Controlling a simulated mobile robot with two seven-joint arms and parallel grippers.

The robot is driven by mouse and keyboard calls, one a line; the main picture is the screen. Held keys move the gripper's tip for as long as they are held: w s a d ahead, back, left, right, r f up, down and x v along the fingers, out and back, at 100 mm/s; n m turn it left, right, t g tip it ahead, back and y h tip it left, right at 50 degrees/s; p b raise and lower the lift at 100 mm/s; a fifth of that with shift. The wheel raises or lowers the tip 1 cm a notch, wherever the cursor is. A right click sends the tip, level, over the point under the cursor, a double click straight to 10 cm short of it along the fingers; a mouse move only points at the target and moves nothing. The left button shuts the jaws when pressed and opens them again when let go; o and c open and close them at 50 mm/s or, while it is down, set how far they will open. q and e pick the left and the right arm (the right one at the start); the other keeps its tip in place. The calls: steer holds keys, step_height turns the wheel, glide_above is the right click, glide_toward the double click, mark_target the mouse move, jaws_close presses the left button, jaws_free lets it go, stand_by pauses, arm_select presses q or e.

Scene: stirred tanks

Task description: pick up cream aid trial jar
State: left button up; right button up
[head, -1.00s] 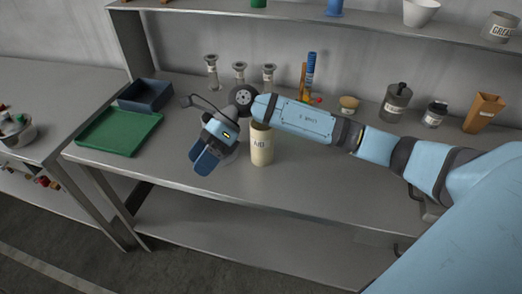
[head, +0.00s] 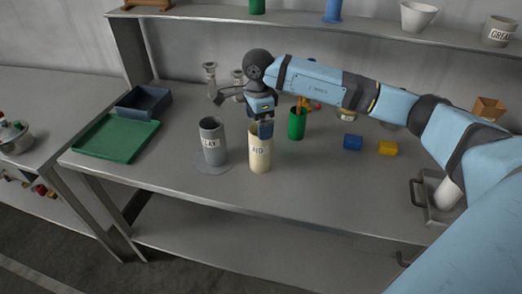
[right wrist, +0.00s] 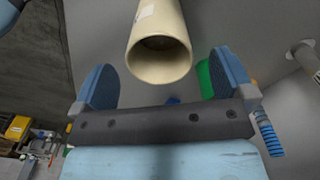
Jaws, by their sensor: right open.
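The cream jar (head: 260,153) labelled "AID" stands upright on the bench in the head view. In the right wrist view its open mouth (right wrist: 160,62) faces the camera, between and a little ahead of the two blue fingers. My right gripper (head: 264,128) is at the jar's rim in the head view, its fingers partly hiding the rim. In the right wrist view the right gripper (right wrist: 161,68) is open, with nothing between its fingers held. I cannot tell whether a finger touches the jar. My left gripper is in neither view.
A grey jar (head: 212,143) labelled "LAY", partly readable, stands close left of the cream jar. A green cup (head: 296,124) stands behind right. Blue (head: 353,142) and yellow (head: 388,148) blocks lie right. A green tray (head: 117,137) and blue bin (head: 145,99) are left. The front bench is clear.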

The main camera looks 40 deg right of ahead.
mark_target(261, 148)
steer(key=shift+s+d+f+p, duration=0.15)
steer(key=shift+f+p, duration=0.15)
steer(key=shift+f, duration=1.15)
steer(key=shift+d+f+p, duration=0.1)
steer(key=shift+f+p, duration=0.15)
steer(key=shift+f, duration=1.2)
steer(key=c, duration=1.2)
steer(key=shift+r, duration=0.15)
steer(key=shift+c, duration=0.2)
